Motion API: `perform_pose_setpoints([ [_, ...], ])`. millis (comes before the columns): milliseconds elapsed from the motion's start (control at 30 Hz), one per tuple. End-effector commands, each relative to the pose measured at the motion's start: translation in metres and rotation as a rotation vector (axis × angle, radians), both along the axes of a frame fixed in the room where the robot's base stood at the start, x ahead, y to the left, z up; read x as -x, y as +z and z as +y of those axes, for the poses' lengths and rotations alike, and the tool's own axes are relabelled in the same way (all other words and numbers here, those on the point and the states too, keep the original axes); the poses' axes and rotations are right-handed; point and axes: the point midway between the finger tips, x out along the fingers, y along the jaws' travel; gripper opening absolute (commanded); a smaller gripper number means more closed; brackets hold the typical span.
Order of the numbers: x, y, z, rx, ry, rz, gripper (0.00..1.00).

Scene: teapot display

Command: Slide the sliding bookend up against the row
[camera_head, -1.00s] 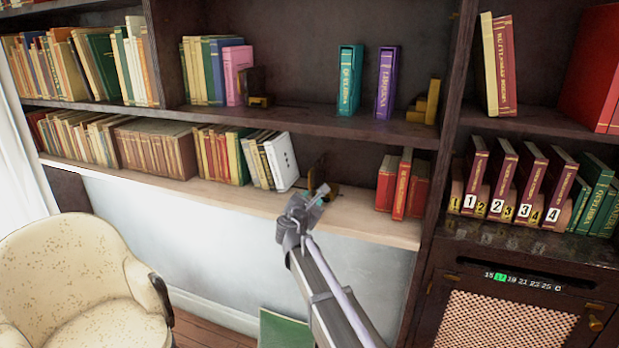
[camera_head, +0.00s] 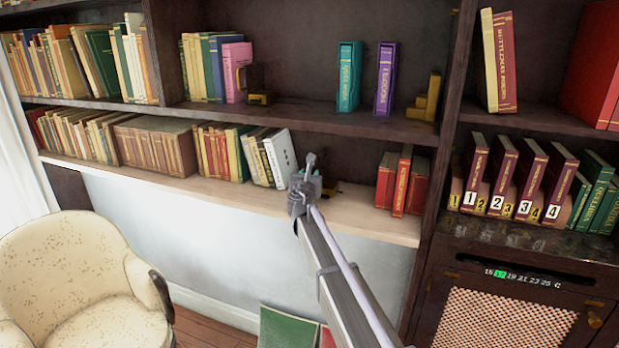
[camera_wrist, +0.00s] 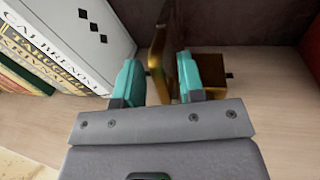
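The sliding bookend, a brass upright plate with a block-like foot, stands on the lower pale shelf. In the wrist view its plate (camera_wrist: 158,58) rises between my teal fingers and its foot (camera_wrist: 212,70) lies to the right. In the head view it is mostly hidden behind my gripper (camera_head: 308,178); a bit of foot (camera_head: 333,189) shows. My gripper (camera_wrist: 158,82) is open, one finger on each side of the plate, with gaps visible. The row ends in a leaning white book with black diamonds (camera_head: 281,158), also in the wrist view (camera_wrist: 88,25), left of my left finger.
The shelf (camera_head: 225,192) is bare in front of the row. Red books (camera_head: 402,182) stand at its right end. The upper shelf (camera_head: 300,118) is above my gripper and holds teal and purple books and another brass bookend (camera_head: 258,98). An armchair (camera_head: 85,270) stands lower left.

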Motion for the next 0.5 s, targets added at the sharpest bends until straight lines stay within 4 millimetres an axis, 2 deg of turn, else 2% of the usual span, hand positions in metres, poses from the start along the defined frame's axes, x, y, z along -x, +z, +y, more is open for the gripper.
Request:
perform_pose_setpoints([
  [200, 0.0000, 0.0000, -0.0001, 0.000, 0.000, 0.000, 0.34],
  [500, 0.0002, 0.0000, -0.0001, 0.000, 0.000, 0.000, 0.05],
])
